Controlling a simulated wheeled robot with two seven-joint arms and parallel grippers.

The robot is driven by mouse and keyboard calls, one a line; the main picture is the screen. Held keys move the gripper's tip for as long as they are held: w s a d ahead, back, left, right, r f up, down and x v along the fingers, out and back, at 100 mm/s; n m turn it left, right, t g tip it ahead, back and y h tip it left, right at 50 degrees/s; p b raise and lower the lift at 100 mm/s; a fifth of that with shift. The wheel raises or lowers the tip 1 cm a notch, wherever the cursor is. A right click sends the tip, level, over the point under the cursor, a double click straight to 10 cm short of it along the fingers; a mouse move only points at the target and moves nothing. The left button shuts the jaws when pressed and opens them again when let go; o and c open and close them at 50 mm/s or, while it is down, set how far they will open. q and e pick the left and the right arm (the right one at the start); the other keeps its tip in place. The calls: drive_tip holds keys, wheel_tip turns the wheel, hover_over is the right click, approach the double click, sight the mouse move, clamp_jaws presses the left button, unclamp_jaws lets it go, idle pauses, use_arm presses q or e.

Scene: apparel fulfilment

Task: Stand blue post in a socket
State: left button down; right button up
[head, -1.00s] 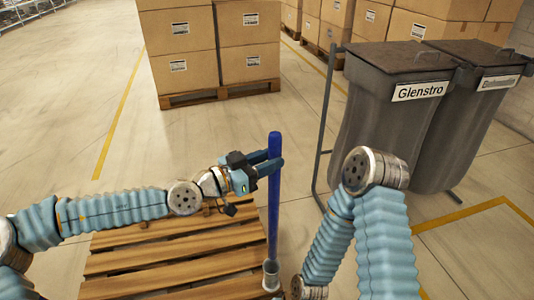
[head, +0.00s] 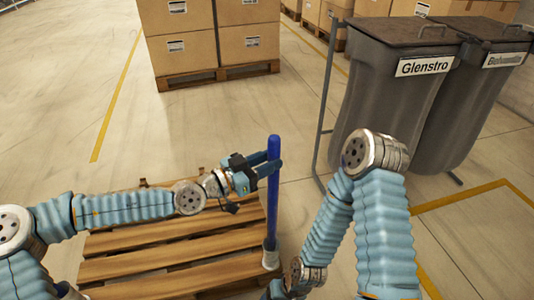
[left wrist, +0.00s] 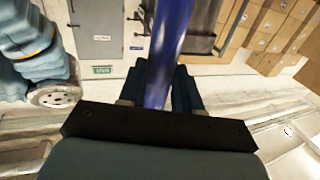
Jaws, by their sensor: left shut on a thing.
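The blue post (head: 272,205) stands upright at the right edge of the wooden pallet (head: 165,252) in the head view. In the left wrist view the post (left wrist: 172,45) runs between the fingers (left wrist: 162,88). My right arm shows in the head view, but its gripper is out of sight.
Two grey bins (head: 395,110) with a metal frame stand at the right. Stacked cardboard boxes (head: 205,35) on a pallet stand behind. Yellow lines mark the floor, and the floor between boxes and near pallet is clear.

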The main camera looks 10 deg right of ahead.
use_arm(q)
drive_tip(key=shift+f, duration=2.5)
drive_tip(key=c, duration=0.7)
unclamp_jaws()
drive_tip(key=shift+f, duration=0.1)
drive_tip(key=v, duration=1.3)
drive_tip(key=shift+a, duration=0.4)
